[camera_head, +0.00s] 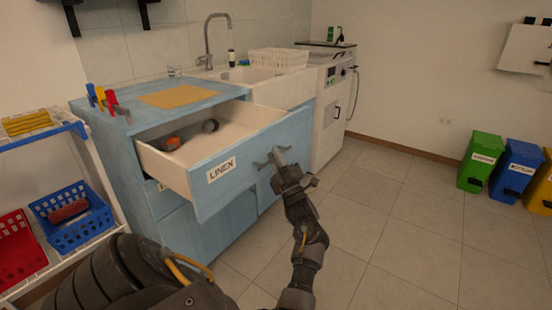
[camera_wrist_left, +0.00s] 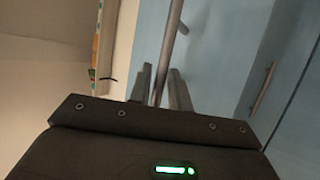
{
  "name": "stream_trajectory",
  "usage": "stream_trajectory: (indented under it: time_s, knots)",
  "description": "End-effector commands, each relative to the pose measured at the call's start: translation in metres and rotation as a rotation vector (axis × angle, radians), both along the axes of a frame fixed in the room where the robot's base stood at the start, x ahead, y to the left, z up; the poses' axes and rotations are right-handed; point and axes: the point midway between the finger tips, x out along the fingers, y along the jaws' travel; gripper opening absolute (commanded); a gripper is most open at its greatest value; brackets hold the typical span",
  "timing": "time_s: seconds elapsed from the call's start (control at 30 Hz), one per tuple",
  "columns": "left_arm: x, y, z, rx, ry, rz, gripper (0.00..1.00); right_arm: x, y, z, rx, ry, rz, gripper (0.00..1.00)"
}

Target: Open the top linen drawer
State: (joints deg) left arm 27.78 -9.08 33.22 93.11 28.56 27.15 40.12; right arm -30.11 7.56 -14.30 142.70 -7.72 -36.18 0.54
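The top linen drawer (camera_head: 225,178), with a white label reading LINEN, is pulled well out of the blue cabinet (camera_head: 110,140). Its pale inside shows an orange and grey object (camera_head: 172,142) and a dark round object (camera_head: 210,125). My left gripper (camera_head: 275,158) is at the grey bar handle on the drawer front. In the left wrist view the handle bar (camera_wrist_left: 172,35) runs between the two fingers (camera_wrist_left: 161,85), which sit close on both sides of it. The contact itself is hard to see. My right gripper is not in view.
A lower blue drawer front is partly hidden below. A sink (camera_head: 245,78) and a white appliance (camera_head: 333,112) stand to the right. A shelf with a blue basket (camera_head: 92,218) is at left. Green (camera_head: 482,160) and blue (camera_head: 515,170) bins stand far right. The tiled floor between is clear.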

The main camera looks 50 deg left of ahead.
Motion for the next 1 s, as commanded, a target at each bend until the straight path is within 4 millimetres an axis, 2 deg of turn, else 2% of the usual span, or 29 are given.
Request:
stream_trajectory:
  time_s: [0.27, 0.7, 1.0]
  knots:
    - [0.001, -0.003, -0.002, -0.001, 0.001, -0.003, 0.19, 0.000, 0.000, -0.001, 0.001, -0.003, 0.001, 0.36]
    - [-0.003, -0.053, -0.035, -0.002, 0.000, -0.003, 0.19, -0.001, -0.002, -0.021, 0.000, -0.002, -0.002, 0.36]
    - [-0.007, -0.068, -0.044, -0.004, 0.005, -0.002, 0.19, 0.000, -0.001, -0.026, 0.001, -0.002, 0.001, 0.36]
